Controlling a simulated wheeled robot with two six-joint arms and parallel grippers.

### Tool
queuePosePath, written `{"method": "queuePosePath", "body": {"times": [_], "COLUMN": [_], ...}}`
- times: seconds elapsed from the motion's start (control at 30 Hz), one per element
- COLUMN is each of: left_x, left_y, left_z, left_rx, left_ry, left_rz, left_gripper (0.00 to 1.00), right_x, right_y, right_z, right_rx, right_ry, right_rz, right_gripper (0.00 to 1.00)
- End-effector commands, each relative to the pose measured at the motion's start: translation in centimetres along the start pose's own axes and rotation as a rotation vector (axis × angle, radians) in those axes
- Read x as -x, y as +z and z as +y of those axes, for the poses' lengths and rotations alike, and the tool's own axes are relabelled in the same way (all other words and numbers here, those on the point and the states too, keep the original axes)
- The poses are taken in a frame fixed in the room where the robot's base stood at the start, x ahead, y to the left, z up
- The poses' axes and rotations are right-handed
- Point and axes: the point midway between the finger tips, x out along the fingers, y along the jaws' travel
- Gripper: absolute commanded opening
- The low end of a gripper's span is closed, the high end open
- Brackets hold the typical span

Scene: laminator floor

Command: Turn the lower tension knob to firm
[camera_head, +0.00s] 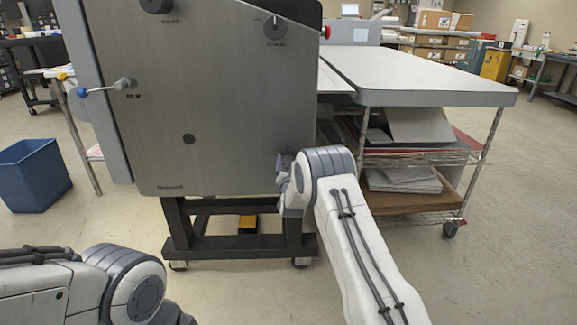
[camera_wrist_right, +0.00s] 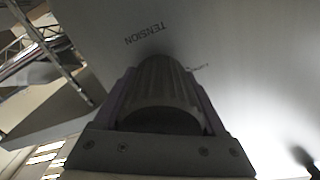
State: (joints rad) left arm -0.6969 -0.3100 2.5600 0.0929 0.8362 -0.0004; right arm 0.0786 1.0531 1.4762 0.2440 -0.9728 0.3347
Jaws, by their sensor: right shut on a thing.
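The lower tension knob (camera_wrist_right: 164,88) is a dark grey, ribbed cylinder on the brushed metal side panel (camera_head: 235,120) of the laminator. In the right wrist view it sits between the two fingers of my right gripper (camera_wrist_right: 160,98), which is shut on it. The word TENSION shows upside down on the panel beside it, and faint scale marks are partly hidden by the knob. In the head view my right gripper (camera_head: 283,167) is at the panel's lower right corner, where my wrist hides the knob. I cannot make out the knob's setting. My left gripper is out of view.
Another knob (camera_head: 275,28) is at the panel's upper right and a dark knob (camera_head: 157,4) at the top. A crank lever (camera_head: 122,84) sticks out at left. A table (camera_head: 415,78) with loaded shelves stands right. A blue bin (camera_head: 33,175) is at left.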

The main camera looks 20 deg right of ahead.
Motion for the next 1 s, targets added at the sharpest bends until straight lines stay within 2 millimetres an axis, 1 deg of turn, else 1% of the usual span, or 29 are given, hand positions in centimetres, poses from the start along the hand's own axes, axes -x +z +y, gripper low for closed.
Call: {"method": "queuePosePath", "body": {"times": [0.7, 1.0], "left_x": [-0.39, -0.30], "left_y": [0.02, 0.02], "left_z": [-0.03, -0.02], "left_rx": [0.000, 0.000], "left_ry": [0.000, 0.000], "left_rz": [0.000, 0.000], "left_gripper": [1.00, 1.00], "right_x": [0.04, 0.04], "right_y": [0.11, 0.13], "right_z": [0.01, 0.00], "right_rx": [0.669, 0.885], "right_ry": [0.001, 0.001], "right_rz": [-0.002, -0.002], "right_gripper": [0.18, 0.18]}}
